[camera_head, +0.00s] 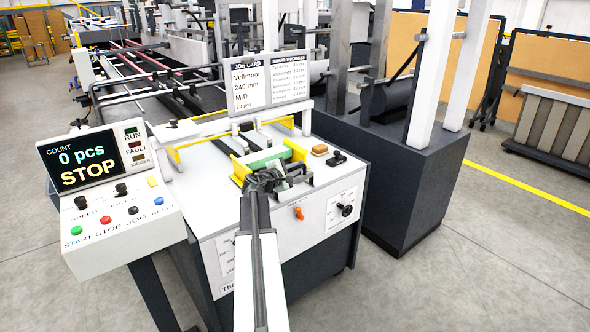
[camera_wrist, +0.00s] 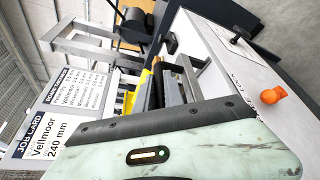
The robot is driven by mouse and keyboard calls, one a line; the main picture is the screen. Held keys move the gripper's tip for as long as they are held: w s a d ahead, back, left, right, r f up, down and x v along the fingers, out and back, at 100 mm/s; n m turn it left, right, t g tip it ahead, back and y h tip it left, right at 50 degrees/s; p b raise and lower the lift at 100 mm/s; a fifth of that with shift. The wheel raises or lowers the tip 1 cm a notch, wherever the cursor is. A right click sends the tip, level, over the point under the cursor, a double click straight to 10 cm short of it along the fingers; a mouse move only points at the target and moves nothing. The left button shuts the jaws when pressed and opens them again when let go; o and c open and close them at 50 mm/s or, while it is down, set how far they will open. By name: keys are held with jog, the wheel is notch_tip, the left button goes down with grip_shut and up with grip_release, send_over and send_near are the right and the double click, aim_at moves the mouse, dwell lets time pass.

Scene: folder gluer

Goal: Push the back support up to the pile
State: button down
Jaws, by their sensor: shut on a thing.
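The pile (camera_head: 262,158) shows as a low, pale green block between yellow guides on the white feeder table in the head view. My gripper (camera_head: 266,180) is at the near side of the pile, shut on a dark part that I take to be the back support. The jaws cover most of it, and any gap to the pile is too small to tell. In the wrist view a mottled pale green panel (camera_wrist: 220,142) with a dark edge strip and a small lit slot fills the bottom. The fingertips cannot be made out there.
The control panel (camera_head: 85,160) reads 0 pcs and STOP, left of the table. A job card (camera_head: 249,86) stands behind the pile. An orange knob (camera_head: 299,213) is on the table's front; it also shows in the wrist view (camera_wrist: 272,95). A dark cabinet (camera_head: 411,200) stands close right.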

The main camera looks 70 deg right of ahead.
jog(key=w+d, duration=0.4)
jog(key=w, duration=0.2)
jog(key=shift+w+d, duration=0.15)
jog(key=shift+w, duration=0.25)
jog(key=c, duration=1.5)
grip_release()
jog(key=shift+o, duration=0.2)
jog(key=p+v, duration=0.1)
jog(key=v, duration=0.6)
jog(key=shift+s+r+p, duration=0.1)
jog(key=shift+p, duration=0.25)
jog(key=shift+a, duration=0.35)
